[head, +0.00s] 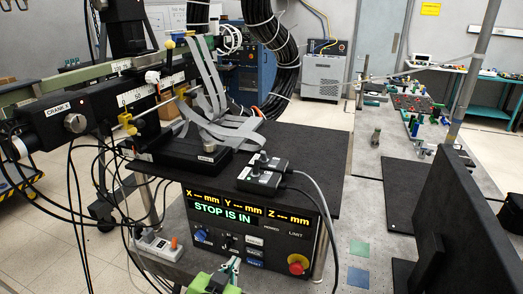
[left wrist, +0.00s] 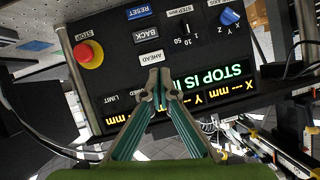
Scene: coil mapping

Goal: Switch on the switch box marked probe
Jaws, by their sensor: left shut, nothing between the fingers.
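Two small black switch boxes with cables lie on the black table top in the head view: a front one (head: 259,181) and one behind it (head: 271,162). Their labels are too small to read, so I cannot tell which is marked probe, nor how their switches are set. My left gripper (head: 234,264), with green fingers, is low in front of the control panel (head: 270,241), below and in front of the boxes. In the left wrist view its fingertips (left wrist: 157,82) are together and empty, before the panel, upside down there. My right gripper is not in view.
The panel reads "STOP IS IN" and has a red stop button (head: 298,264). A white socket strip (head: 158,245) with an orange switch lies left of it. A coil rig (head: 185,140) with ribbon cables stands behind the boxes. Black cables hang at the panel's right.

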